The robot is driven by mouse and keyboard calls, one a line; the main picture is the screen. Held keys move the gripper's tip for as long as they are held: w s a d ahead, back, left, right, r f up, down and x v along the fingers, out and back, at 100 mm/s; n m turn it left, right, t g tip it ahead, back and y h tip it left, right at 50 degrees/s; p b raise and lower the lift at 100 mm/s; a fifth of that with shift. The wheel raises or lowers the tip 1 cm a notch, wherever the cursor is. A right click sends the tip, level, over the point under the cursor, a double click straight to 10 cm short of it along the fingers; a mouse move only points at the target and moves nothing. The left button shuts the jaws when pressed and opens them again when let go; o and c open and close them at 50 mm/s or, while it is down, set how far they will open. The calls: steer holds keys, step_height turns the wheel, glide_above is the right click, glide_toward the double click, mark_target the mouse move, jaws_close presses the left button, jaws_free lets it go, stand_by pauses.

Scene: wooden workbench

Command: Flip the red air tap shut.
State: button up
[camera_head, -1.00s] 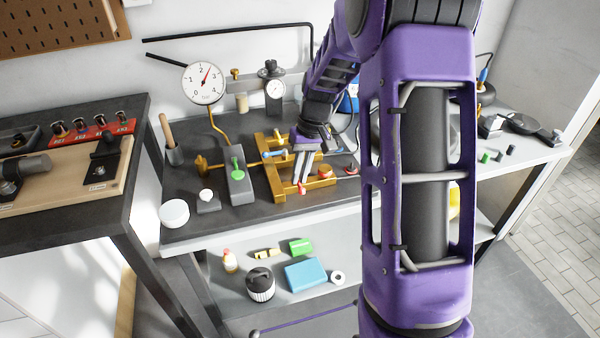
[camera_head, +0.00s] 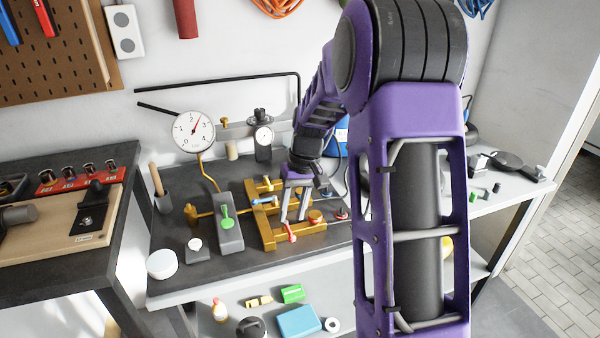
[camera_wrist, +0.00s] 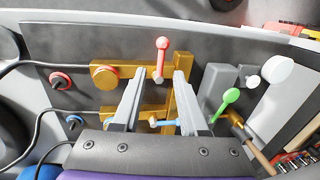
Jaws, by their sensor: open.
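The red tap lever (camera_head: 291,234) is on the front part of a brass manifold (camera_head: 265,232). In the wrist view the red lever (camera_wrist: 162,57) points away from the brass body (camera_wrist: 148,71), its round end farthest out. My gripper (camera_head: 292,219) is above the manifold, pointing down. In the wrist view its fingers (camera_wrist: 159,78) are apart, one on each side of the lever's base, with nothing held. I cannot tell whether a finger touches the lever. A blue lever (camera_wrist: 166,123) lies nearer the palm, partly hidden by the fingers.
A grey block with a green lever (camera_head: 227,220) stands left of the manifold. A pressure gauge (camera_head: 194,131) rises behind. A red knob (camera_wrist: 62,80) and a blue knob (camera_wrist: 73,121) sit beside the manifold. A white round knob (camera_head: 162,264) is at the bench's front left.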

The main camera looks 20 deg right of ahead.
step_height(320, 180, up, 14)
steer(key=d+p, duration=0.1)
steer(key=d, duration=0.1)
steer(key=shift+d+p, duration=0.3)
steer(key=shift+d, duration=0.1)
